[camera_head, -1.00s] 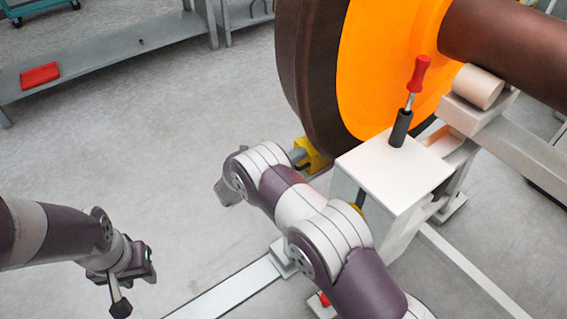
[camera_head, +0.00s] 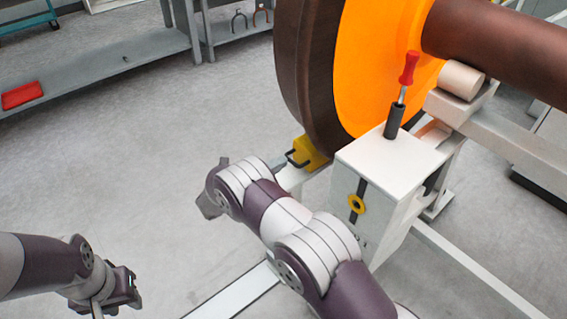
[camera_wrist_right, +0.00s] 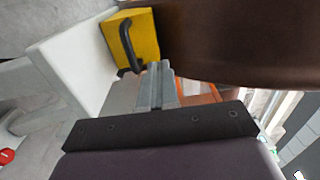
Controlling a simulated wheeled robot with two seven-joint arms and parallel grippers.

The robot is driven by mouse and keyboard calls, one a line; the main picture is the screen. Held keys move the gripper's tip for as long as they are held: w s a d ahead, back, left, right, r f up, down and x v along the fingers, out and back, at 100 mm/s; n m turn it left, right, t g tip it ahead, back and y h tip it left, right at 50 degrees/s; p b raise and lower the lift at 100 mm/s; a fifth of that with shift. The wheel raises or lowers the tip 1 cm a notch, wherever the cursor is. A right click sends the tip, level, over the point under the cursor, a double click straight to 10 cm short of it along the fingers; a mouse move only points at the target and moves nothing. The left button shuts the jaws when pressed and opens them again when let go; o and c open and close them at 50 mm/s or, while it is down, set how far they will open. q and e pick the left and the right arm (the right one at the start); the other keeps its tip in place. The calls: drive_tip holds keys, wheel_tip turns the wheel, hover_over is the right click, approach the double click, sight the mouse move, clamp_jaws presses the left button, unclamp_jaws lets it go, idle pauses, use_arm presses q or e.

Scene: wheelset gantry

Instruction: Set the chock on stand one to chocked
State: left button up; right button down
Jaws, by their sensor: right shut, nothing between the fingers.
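The chock is a yellow block (camera_head: 309,153) with a black bar handle. It sits low against the dark wheel rim, beside the white stand (camera_head: 390,165); whether it touches the wheel is unclear. It also shows in the right wrist view (camera_wrist_right: 140,35), close to the brown wheel. My right gripper (camera_wrist_right: 155,70) is shut and empty, its fingertips just beside the handle's near end. In the head view its fingers are mostly hidden by the wrist. My left gripper (camera_head: 118,298) is at the lower left, far from the chock; its jaws are unclear.
The orange-faced wheel (camera_head: 385,65) and its axle fill the upper right. A grey shelf (camera_head: 100,65) with a red box stands at the back left. Floor between is clear.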

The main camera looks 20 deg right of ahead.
use_arm(q)
drive_tip(key=shift+w+d+r, duration=0.2)
drive_tip(key=shift+d+r, duration=0.1)
drive_tip(key=shift+d, duration=0.1)
use_arm(e)
drive_tip(key=v, duration=0.7)
drive_tip(key=shift+f, duration=0.15)
drive_tip(key=shift+w, duration=0.1)
